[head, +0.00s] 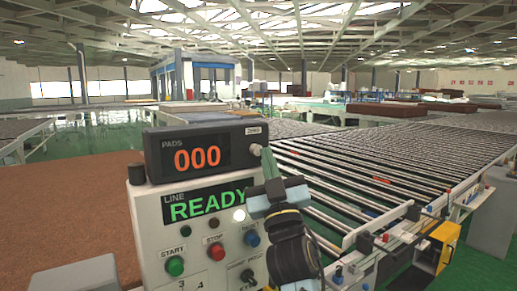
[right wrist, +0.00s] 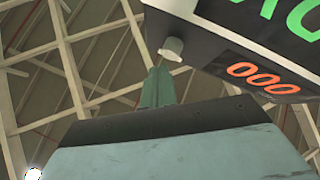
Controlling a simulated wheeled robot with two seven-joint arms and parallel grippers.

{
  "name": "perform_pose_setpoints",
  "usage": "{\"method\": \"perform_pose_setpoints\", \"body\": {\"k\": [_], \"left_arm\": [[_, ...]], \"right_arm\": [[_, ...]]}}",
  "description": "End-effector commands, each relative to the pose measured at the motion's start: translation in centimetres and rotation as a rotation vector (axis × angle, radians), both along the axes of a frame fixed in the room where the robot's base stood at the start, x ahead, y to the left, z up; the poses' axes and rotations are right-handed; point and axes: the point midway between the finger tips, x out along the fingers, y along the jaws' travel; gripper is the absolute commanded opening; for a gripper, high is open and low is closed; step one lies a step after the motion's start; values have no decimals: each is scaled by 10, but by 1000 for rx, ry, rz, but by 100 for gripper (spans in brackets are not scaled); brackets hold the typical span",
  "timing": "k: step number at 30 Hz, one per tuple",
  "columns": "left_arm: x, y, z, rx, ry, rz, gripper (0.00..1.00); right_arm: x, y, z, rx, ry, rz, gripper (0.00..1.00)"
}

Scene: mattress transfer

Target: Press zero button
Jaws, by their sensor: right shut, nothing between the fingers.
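The black counter box (head: 200,150) reads PADS 000 in orange digits and sits on top of the pale control panel (head: 150,215). The zero button (head: 256,149) is a small light round knob at the box's right end, below a small label. My right gripper (head: 267,158) is shut and empty, with its fingertips right beside the button. In the right wrist view the green fingertips (right wrist: 158,85) are just short of or at the pale button (right wrist: 172,48); I cannot tell whether they touch. My left gripper is not in view.
The panel shows a green READY display (head: 207,204), a green start button (head: 174,266), a red stop button (head: 215,252) and a blue reset button (head: 251,239). A roller conveyor (head: 370,165) runs along the right. A brown mattress-like surface (head: 60,200) lies at the left.

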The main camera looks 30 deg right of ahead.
Motion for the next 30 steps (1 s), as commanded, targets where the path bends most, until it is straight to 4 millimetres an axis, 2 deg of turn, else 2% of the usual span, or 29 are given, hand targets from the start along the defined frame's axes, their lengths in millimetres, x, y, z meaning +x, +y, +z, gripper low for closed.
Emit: {"method": "perform_pose_setpoints", "body": {"k": [11, 24, 30], "left_arm": [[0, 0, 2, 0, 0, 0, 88], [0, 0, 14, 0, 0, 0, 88], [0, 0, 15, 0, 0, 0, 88]], "right_arm": [[-4, 0, 0, -1, 0, -1, 0], [-45, -4, 1, 0, 1, -2, 0], [-51, -4, 0, 0, 0, -1, 0]]}}
